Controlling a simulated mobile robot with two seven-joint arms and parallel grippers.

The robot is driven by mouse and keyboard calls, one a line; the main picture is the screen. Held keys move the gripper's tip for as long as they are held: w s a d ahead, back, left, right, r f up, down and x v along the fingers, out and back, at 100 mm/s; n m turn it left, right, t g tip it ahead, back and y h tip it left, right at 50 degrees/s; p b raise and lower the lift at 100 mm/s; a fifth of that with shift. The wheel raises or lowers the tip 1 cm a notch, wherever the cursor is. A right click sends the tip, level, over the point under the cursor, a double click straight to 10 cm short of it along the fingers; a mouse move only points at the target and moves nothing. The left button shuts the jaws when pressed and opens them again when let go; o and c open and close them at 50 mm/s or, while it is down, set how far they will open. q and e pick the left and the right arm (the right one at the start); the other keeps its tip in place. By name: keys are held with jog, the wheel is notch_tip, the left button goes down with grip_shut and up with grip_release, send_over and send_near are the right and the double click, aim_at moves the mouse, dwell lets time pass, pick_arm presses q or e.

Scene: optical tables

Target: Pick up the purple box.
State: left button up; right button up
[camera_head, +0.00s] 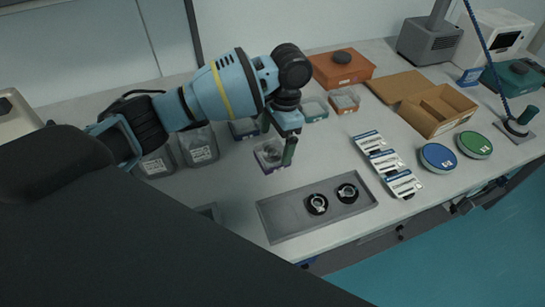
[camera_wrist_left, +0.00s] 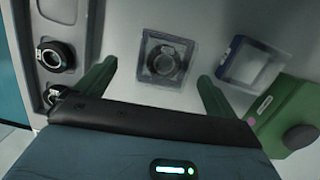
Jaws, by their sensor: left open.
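The purple box (camera_head: 270,155) is a small clear box with a purplish lower edge, standing on the table in the head view. It holds a dark ring-shaped part. In the left wrist view the box (camera_wrist_left: 165,57) lies between the two green fingertips, just beyond them. My left gripper (camera_head: 280,140) is open and empty, pointing down close over the box. It also shows in the left wrist view (camera_wrist_left: 157,72), with a finger on either side and no visible contact. My right gripper is not in view.
A blue-edged clear box (camera_wrist_left: 250,65) stands near one finger, beside a green box with a black knob (camera_wrist_left: 285,115). A grey tray (camera_head: 280,220) with two round parts lies in front. Larger clear bins (camera_head: 198,147) stand left; white labelled packs (camera_head: 388,165) lie right.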

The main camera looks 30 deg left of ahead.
aim_at(273, 149)
pick_arm(q)
jog(key=shift+s+a+f, duration=0.1)
jog(key=shift+a+f, duration=0.05)
jog(key=shift+f, duration=0.75)
jog(key=shift+a+f, duration=0.2)
jog(key=shift+f, duration=0.65)
jog(key=shift+s+a+f, duration=0.1)
jog(key=shift+a+f, duration=0.05)
jog(key=shift+f, duration=0.75)
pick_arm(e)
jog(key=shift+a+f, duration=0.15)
pick_arm(q)
jog(key=c, duration=1.1)
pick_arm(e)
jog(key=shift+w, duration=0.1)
pick_arm(q)
jog(key=shift+r, duration=0.15)
